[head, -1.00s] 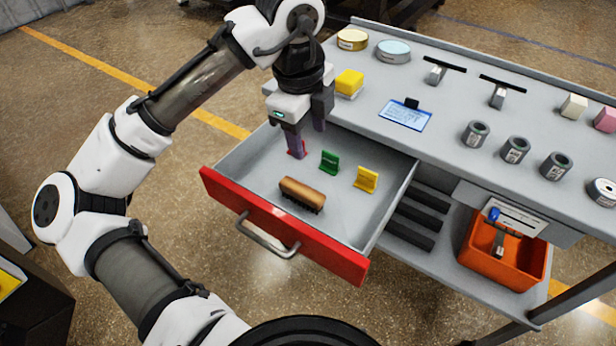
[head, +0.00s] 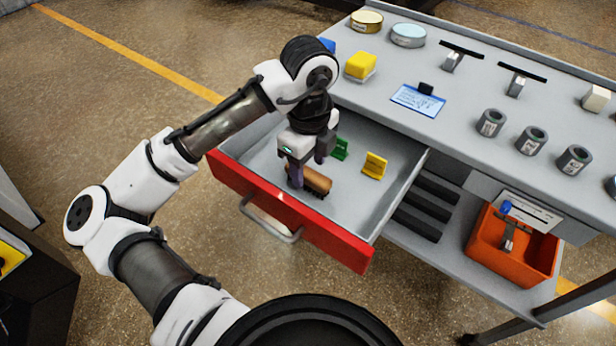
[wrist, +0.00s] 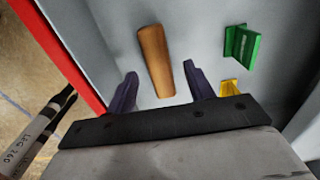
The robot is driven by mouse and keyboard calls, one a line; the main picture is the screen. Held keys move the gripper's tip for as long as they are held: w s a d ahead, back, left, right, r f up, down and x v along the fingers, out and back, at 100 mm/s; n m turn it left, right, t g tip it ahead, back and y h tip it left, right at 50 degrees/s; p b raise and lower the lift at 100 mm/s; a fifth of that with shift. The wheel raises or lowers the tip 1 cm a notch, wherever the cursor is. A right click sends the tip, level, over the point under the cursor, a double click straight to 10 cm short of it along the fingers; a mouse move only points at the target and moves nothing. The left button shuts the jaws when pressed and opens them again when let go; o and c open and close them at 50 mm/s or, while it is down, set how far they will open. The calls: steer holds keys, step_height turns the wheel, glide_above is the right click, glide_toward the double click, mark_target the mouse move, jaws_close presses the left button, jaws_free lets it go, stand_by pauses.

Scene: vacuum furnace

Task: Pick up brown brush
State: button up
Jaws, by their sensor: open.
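The brown brush (head: 317,180) lies in the open drawer, near its red front. In the wrist view the brush's wooden back (wrist: 156,60) extends from above into the space between the two purple fingertips. My gripper (head: 309,180) is over the drawer at the brush, partly hiding it in the head view. In the wrist view my gripper (wrist: 161,88) is open, with a finger on each side of the brush's near end and gaps between. I cannot tell the exact height of the fingertips above the drawer floor.
A green holder (head: 340,149) and a yellow holder (head: 375,165) stand in the drawer. The red drawer front (head: 320,235) with its handle borders the brush's side. The grey cart top (head: 460,110) holds tins, a yellow block and dark rings. An orange bin (head: 505,262) sits below right.

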mark_target(309, 173)
steer(key=shift+f, duration=1.6)
steer(key=shift+c, duration=0.3)
steer(key=c, duration=1)
steer(key=shift+c, duration=0.2)
steer(key=shift+r, duration=0.15)
step_height(309, 173, up, 20)
steer(key=p, duration=0.2)
